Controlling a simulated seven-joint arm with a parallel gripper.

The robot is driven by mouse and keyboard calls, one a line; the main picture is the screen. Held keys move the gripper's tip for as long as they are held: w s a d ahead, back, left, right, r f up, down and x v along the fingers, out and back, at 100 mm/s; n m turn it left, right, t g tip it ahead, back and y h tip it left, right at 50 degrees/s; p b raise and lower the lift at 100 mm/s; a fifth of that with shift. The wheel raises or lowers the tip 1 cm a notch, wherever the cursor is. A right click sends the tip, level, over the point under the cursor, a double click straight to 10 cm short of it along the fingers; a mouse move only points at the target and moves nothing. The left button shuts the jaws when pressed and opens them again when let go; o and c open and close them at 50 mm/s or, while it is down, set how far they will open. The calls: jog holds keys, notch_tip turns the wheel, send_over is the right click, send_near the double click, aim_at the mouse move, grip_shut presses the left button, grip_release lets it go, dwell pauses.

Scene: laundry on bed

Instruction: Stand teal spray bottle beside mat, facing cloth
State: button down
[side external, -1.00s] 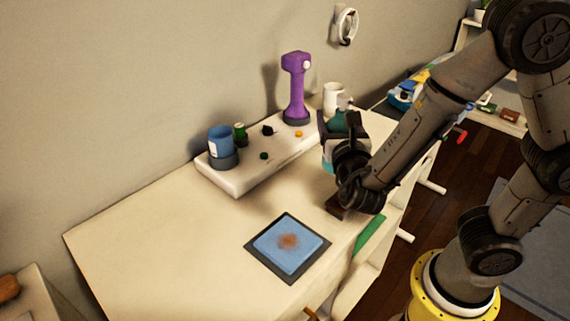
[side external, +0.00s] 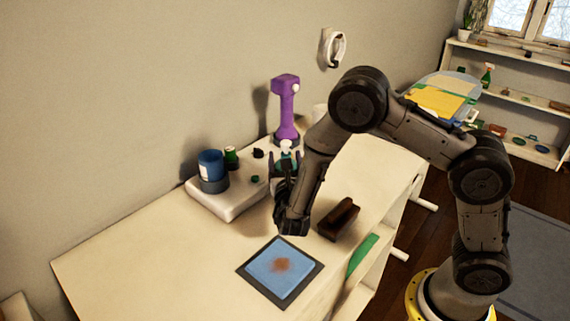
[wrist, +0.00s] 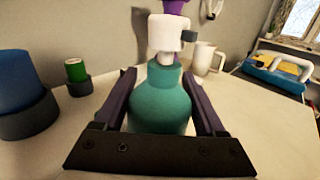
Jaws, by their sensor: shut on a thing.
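The teal spray bottle (wrist: 160,105) stands upright between the fingers of my gripper (side external: 286,166), which is shut on its body. In the wrist view its white head points a small grey nozzle to the right. In the side view my gripper hides most of the bottle. The blue cloth (side external: 268,258) with a brown stain lies on the dark grey mat (side external: 258,289), nearer the front of the table. My gripper is behind the mat, near the white tray's right part. I cannot tell whether the bottle touches a surface.
The white tray (side external: 215,206) holds a blue container (side external: 211,165), a green-labelled jar (side external: 231,157) and a purple tool (side external: 286,105). A dark brown brush-like block (side external: 339,219) lies right of the mat. A green strip (side external: 362,256) is at the table's right edge. The table left of the mat is clear.

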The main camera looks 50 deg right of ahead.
jog(key=shift+f, duration=0.7)
jog(key=shift+f, duration=0.15)
grip_release()
